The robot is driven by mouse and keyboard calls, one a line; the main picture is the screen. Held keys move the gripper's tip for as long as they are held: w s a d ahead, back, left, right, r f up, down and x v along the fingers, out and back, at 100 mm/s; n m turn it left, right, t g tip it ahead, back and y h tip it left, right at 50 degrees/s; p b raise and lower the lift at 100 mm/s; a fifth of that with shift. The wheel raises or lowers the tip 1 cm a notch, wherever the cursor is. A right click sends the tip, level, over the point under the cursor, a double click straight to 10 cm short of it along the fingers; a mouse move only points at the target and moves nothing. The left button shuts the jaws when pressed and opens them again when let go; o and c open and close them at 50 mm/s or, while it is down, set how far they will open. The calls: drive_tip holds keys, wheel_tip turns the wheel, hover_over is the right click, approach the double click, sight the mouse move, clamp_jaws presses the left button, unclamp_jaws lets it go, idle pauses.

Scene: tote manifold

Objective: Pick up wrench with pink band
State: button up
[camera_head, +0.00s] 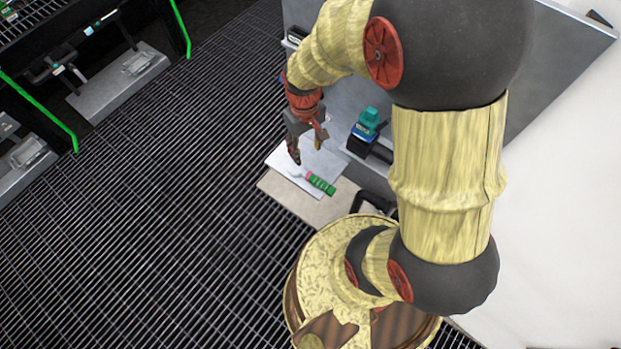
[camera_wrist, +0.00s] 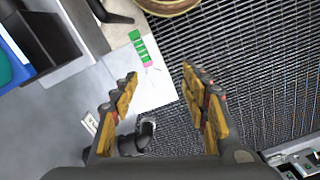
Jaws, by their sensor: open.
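The wrench with the pink band (camera_head: 321,184) lies flat on a white sheet (camera_head: 314,157). It has a green ribbed handle and a pink band; its pale head blends into the sheet and is hard to make out. In the wrist view the wrench (camera_wrist: 140,47) lies beyond the fingertips, its handle pointing up and its pink end toward the gap. My gripper (camera_head: 306,151) is open and empty above the sheet, apart from the wrench. Its two fingers also show in the wrist view (camera_wrist: 160,76).
A dark block with a blue and teal top (camera_head: 367,126) stands to the right of the sheet, against the grey panel. A beige board (camera_head: 293,201) lies below the sheet. Dark grating (camera_head: 170,190) fills the left. A black curved pipe (camera_wrist: 146,126) shows near my fingers.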

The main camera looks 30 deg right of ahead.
wheel_tip(320, 180, down, 18)
drive_tip(key=w+d+n, duration=0.2)
drive_tip(key=d, duration=0.1)
drive_tip(key=n+b, duration=0.1)
drive_tip(key=n, duration=0.1)
hover_over(312, 176)
drive_tip(key=f, duration=0.6)
drive_tip(key=shift+w+a, duration=0.15)
drive_tip(key=shift+a, duration=0.2)
drive_tip(key=shift+s+d+f+b, duration=0.15)
drive_tip(key=shift+f+b, duration=0.65)
drive_tip(key=shift+f, duration=1)
drive_tip(key=shift+s+d+f+b, duration=0.1)
drive_tip(key=shift+f+b, duration=0.65)
drive_tip(key=shift+f, duration=1)
drive_tip(key=shift+r, duration=0.1)
drive_tip(key=shift+c, duration=1.3)
clamp_jaws()
